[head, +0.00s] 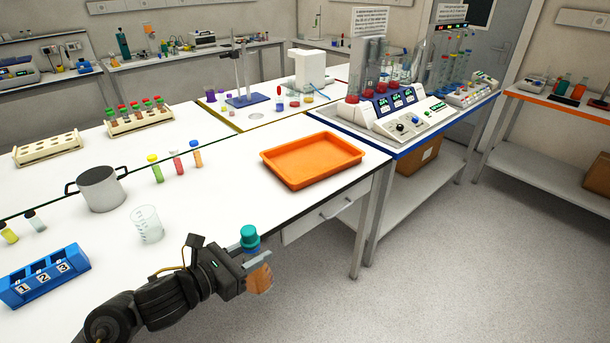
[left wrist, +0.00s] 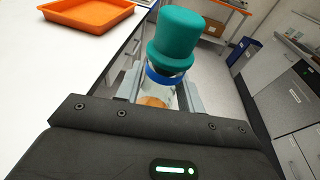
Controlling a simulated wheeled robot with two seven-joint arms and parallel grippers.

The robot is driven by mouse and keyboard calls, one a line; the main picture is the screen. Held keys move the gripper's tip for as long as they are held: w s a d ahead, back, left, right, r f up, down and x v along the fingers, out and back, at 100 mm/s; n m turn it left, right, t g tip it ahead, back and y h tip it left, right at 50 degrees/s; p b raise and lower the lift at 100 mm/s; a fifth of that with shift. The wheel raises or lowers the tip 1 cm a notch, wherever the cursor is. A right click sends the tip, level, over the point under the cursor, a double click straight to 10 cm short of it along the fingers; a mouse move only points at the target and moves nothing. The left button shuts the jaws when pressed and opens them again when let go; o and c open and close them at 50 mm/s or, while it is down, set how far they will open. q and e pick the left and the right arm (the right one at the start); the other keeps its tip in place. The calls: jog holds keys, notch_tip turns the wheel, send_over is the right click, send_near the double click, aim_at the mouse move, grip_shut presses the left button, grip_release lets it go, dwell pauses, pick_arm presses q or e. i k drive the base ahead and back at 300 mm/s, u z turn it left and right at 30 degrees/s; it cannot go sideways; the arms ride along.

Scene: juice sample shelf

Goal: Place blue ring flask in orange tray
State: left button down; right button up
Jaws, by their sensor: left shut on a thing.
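The blue ring flask (left wrist: 161,80) has a teal stopper, a blue ring at its neck and orange-brown contents. My left gripper (left wrist: 158,92) is shut on it, with a finger on each side of the neck below the ring. In the head view the flask (head: 259,277) is in my left gripper (head: 250,266), off the front edge of the white table. The flask looks slightly tilted there. The orange tray (head: 312,160) is empty on the table, behind and to the right of the flask; its near part also shows in the left wrist view (left wrist: 88,14). My right gripper is not in view.
A beaker (head: 147,224), a metal pot (head: 100,189) and several small vials (head: 176,163) stand on the table left of the tray. A blue numbered rack (head: 44,276) is at the near left. The table around the tray is clear.

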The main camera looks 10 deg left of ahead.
aim_at(297, 166)
jog(key=z, duration=0.7)
jog(key=i, duration=1.05)
jog(key=u, duration=0.65)
jog(key=i, duration=0.55)
jog(key=u, duration=0.05)
